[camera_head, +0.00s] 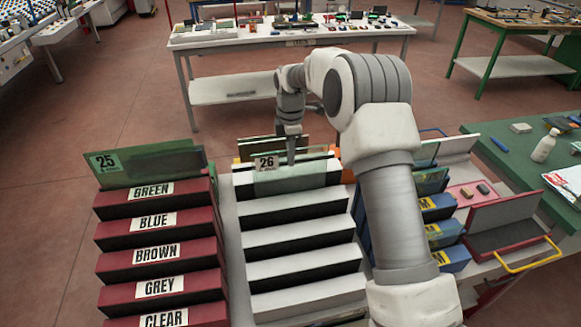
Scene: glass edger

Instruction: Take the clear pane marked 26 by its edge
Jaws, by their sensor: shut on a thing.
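The clear pane marked 26 (284,181) stands at the top slot of the white stepped rack (297,243), its label at its upper left. My gripper (291,157) is at the pane's upper edge, shut on it from above. The fingertips are small here and partly hidden by the pane and arm. I cannot tell whether the pane's lower edge still rests in the slot.
A red stepped rack (160,252) with colour labels stands left, holding a green pane marked 25 (150,164) at its top. Blue blocks (442,231), a red-and-grey box (503,225) and a green table (508,165) are right. A white table (290,38) with small items stands behind.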

